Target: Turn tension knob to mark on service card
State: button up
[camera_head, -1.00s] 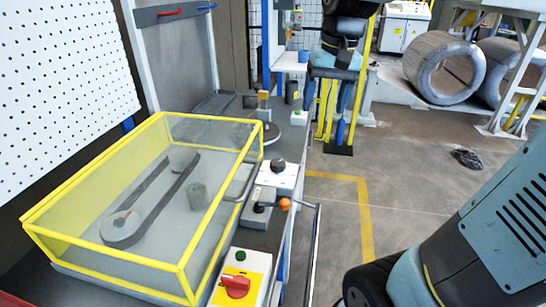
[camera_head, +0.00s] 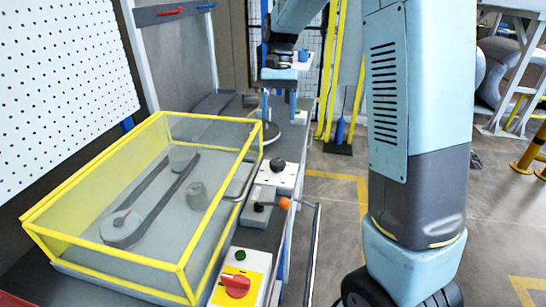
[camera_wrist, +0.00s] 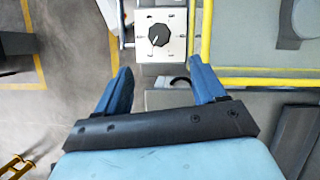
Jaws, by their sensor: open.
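The black tension knob (camera_head: 278,165) sits on a pale box (camera_head: 285,182) on the bench, right of the yellow-framed guard. In the wrist view the knob (camera_wrist: 159,34) is seen from above, with a light pointer line and tick marks on the plate around it. My gripper (camera_wrist: 163,76) is open and empty, with its blue fingers spread wide. In the wrist view the knob lies beyond the fingertips, apart from them. In the head view my gripper hangs over the far part of the bench, behind the knob. I cannot make out a service card.
The yellow-framed guard (camera_head: 181,268) over a belt and pulleys stands left of the knob. A grey box (camera_head: 258,208) with a lever and orange ball (camera_head: 285,204) is nearer. A red switch (camera_head: 236,287) with a green button stands at the front. Open floor lies right.

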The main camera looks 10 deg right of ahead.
aim_at(277, 160)
jog(key=x, duration=1.3)
